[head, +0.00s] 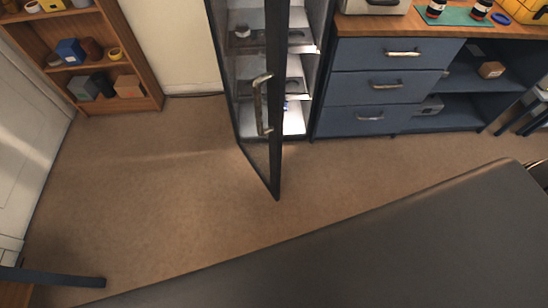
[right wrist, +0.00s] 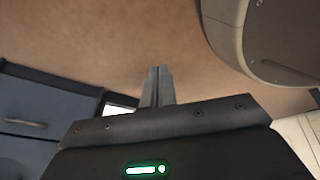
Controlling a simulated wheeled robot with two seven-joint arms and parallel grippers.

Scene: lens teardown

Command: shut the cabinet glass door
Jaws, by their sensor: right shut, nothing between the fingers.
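The cabinet glass door (head: 276,150) stands open in the head view, its dark-framed edge swung out over the floor. Its long metal handle (head: 259,105) faces left. The lit cabinet (head: 298,65) behind it has several shelves with small items on them. My right gripper (right wrist: 157,72) shows in the right wrist view with its two fingers together and nothing between them. It points over brown floor, apart from the door handle, which is not seen in that view. Neither gripper shows in the head view.
A blue drawer unit (head: 370,87) stands right of the cabinet; a blue front (right wrist: 30,125) also shows in the wrist view. A wooden shelf (head: 137,106) stands at the left. A large dark grey surface (head: 380,255) fills the lower right. The floor (head: 150,190) left of the door is clear.

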